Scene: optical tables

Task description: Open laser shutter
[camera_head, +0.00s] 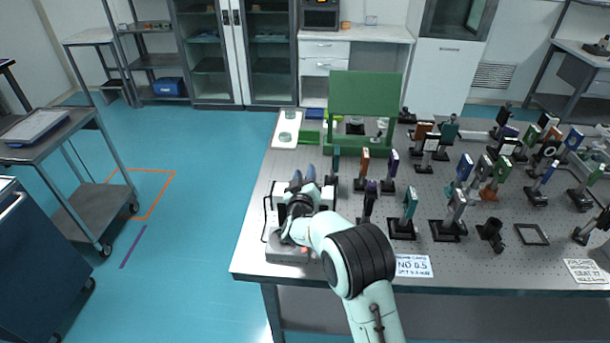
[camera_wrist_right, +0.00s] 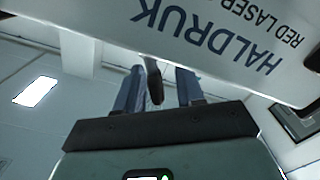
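The laser is a white box (camera_head: 328,197) near the table's left front edge, partly hidden behind my right gripper and wrist. In the right wrist view its white face (camera_wrist_right: 215,35) reads HALDRUK RED LASER, upside down. A small dark lever (camera_wrist_right: 153,80) sticks out at the edge of this face; it looks like the shutter lever. My right gripper (camera_head: 304,173) is at the laser. In the right wrist view its two blue-grey fingers (camera_wrist_right: 157,88) stand apart, one on each side of the lever, with small gaps showing. My left gripper is not in view.
The optical table (camera_head: 470,268) is crowded with several mounted optics right of the laser. A green panel (camera_head: 365,95) stands at the back. A card marked NO 0.5 (camera_head: 413,266) lies at the front edge. A cart (camera_head: 75,190) stands left, with free floor between.

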